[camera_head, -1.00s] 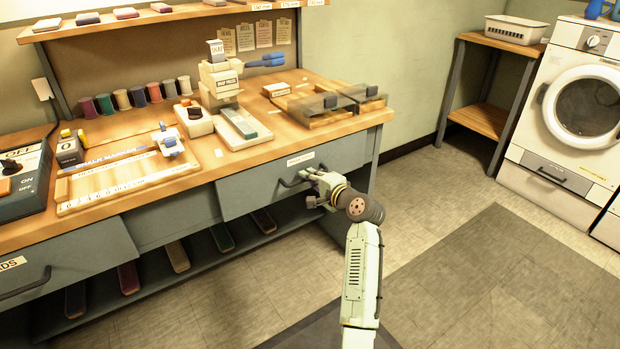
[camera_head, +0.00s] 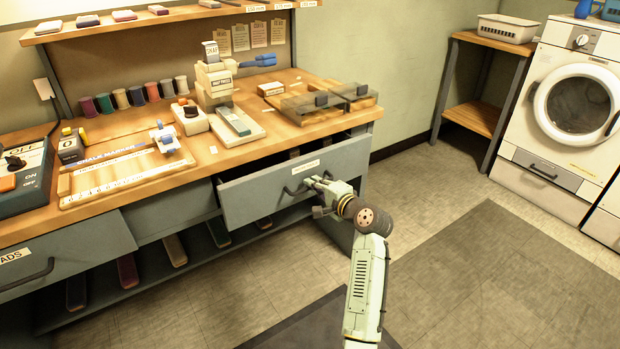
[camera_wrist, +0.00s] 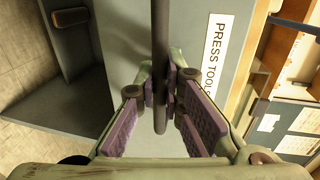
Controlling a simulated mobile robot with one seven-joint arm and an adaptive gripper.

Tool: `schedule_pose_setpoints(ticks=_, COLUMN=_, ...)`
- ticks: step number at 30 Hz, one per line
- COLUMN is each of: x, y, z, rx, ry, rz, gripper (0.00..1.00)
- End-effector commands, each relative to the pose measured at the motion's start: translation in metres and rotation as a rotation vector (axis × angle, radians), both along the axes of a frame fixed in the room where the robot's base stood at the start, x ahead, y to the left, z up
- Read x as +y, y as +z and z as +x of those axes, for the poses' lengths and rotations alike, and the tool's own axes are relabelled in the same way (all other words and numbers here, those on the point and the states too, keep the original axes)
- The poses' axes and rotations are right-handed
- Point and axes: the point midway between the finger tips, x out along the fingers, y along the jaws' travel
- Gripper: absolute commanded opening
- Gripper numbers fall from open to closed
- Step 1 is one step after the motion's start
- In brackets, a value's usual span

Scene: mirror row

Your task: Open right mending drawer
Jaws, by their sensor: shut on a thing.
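The right mending drawer (camera_head: 260,200) is a grey drawer under the wooden bench top, pulled partly out, with a dark gap above its front edge. Its dark bar handle (camera_head: 291,190) runs between my fingers in the wrist view (camera_wrist: 161,60). A white label reading "PRESS TOOLS" (camera_wrist: 214,52) is on the drawer front beside the handle. My gripper (camera_head: 312,184) is at the drawer front, shut on the handle. In the wrist view, the purple finger pads (camera_wrist: 160,100) sit on both sides of the bar. The inside of the drawer is mostly hidden.
The bench top (camera_head: 205,160) carries a press (camera_head: 218,90), spools and clear-lidded boxes. Another drawer front (camera_head: 70,255) stands at the left. A washing machine (camera_head: 575,110) and a small wooden stand (camera_head: 485,80) are at the right. The floor (camera_head: 420,180) right of the bench is clear.

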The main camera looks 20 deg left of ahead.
Motion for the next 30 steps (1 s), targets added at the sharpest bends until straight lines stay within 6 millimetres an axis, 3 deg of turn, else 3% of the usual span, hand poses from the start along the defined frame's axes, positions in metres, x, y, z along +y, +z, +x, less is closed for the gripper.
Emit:
schedule_pose_setpoints(ticks=18, x=-0.129, y=0.002, z=-0.100, rx=0.003, ry=-0.004, rz=0.001, gripper=0.00)
schedule_pose_setpoints(ticks=30, x=-0.179, y=0.001, z=-0.140, rx=0.001, ry=-0.001, rz=0.000, gripper=0.00)
